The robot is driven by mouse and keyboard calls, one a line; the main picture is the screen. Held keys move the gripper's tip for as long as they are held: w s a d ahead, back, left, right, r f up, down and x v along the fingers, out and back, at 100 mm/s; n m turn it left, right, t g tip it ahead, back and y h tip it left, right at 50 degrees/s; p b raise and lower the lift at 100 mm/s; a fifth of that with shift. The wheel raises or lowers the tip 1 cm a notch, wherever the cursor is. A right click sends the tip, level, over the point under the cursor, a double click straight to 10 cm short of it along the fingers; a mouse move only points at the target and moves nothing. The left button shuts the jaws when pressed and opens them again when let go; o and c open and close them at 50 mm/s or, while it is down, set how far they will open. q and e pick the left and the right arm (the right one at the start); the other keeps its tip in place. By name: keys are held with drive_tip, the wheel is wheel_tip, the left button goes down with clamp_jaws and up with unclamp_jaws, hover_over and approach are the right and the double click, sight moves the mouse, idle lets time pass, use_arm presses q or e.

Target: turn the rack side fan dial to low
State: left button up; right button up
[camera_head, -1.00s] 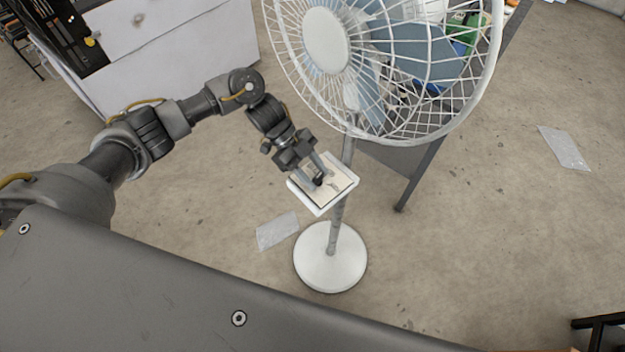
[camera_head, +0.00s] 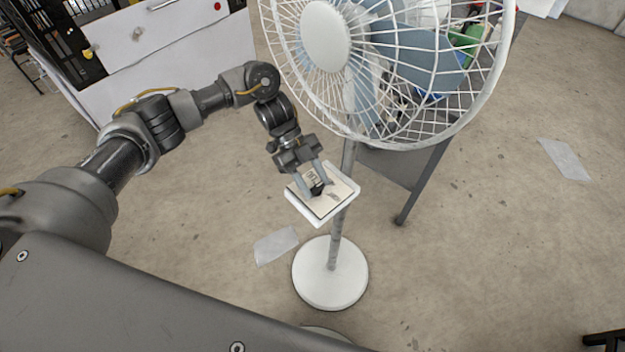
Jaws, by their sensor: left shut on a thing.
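A white pedestal fan (camera_head: 328,262) stands ahead of me, with its round cage at the top. A white control panel (camera_head: 343,205) with a pale face is mounted on its pole. A small black dial (camera_head: 317,188) sits on this panel. My left gripper (camera_head: 314,187) comes down from the upper left and is shut on the dial, its fingers on either side of it. The fingers partly hide the dial and the panel markings, which are too small to read. My right gripper is not in view.
A table with a dark leg (camera_head: 420,182) stands behind the fan, with several things on top. A white cabinet (camera_head: 170,50) is at the upper left. Flat pale sheets lie on the floor left (camera_head: 276,245) and right (camera_head: 565,159).

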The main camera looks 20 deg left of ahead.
use_arm(q)
drive_tip(key=o, duration=1)
drive_tip(key=shift+w, duration=0.1)
drive_tip(key=shift+a, duration=0.1)
drive_tip(key=shift+b+v, duration=1.4)
drive_tip(key=shift+v, duration=4)
